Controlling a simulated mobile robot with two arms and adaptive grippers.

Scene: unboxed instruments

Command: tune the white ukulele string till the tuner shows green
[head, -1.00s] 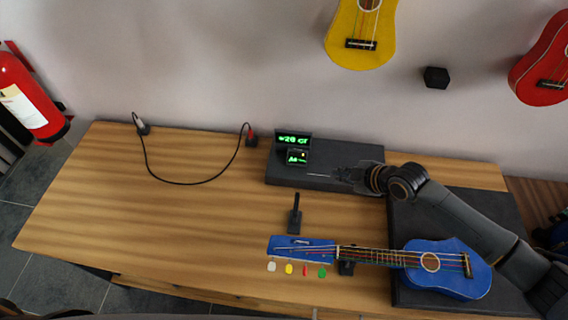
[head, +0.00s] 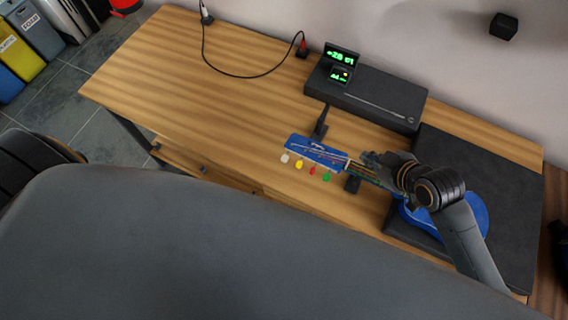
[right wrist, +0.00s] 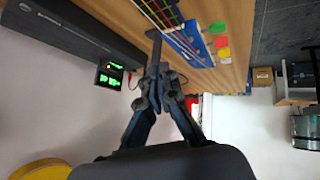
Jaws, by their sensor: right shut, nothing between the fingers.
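A blue ukulele (head: 312,151) lies on the table, its body partly on a dark mat and partly hidden behind my right arm. Its white peg (head: 285,158) is at the left end of a row with yellow, red and green pegs. My right gripper (head: 368,160) is shut and empty, above the ukulele's neck, right of the pegs. My left gripper is out of view.
A black neck stand (head: 321,124) rises behind the headstock. A dark mat (head: 490,180) covers the table's right end. A cable (head: 225,70) lies at the back left. The left part of the table (head: 190,90) is clear.

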